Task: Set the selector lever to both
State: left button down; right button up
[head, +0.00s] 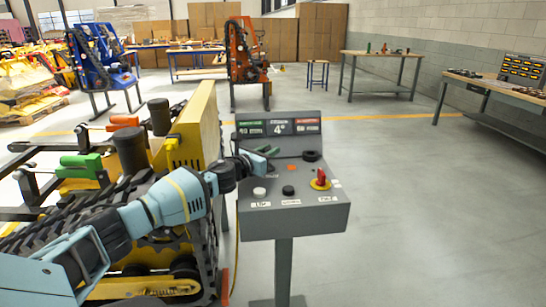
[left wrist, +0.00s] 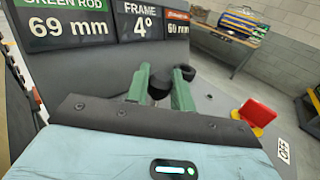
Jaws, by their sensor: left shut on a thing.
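My left gripper (head: 266,151) reaches over the far left part of the grey control console (head: 294,221). In the left wrist view its two green fingers (left wrist: 160,88) are closed around a black knob (left wrist: 159,84), which I take to be the selector lever's grip. Another dark round part (left wrist: 187,72) shows just beyond the right finger. The lever's shaft and its position marks are hidden by the gripper. My right gripper is in neither view.
A red switch on a yellow base (head: 320,180) stands at the console's right, beside an OFF label (left wrist: 284,151). White (head: 259,193) and black (head: 288,190) buttons sit along the front. A display (head: 278,127) reads green rod 69 mm, frame 4°. A tracked carrier (head: 190,140) stands left.

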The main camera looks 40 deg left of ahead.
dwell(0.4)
pick_arm(q)
jog(key=c, duration=1.3)
grip_release()
jog(key=shift+o, duration=0.2)
jog(key=shift+s, duration=0.1)
send_over(252, 180)
jog(key=w, duration=0.1)
jog(key=shift+w+a+f+b, duration=0.1)
jog(key=shift+f+b, duration=0.05)
jog(key=shift+b, duration=0.25)
jog(key=shift+s, duration=0.55)
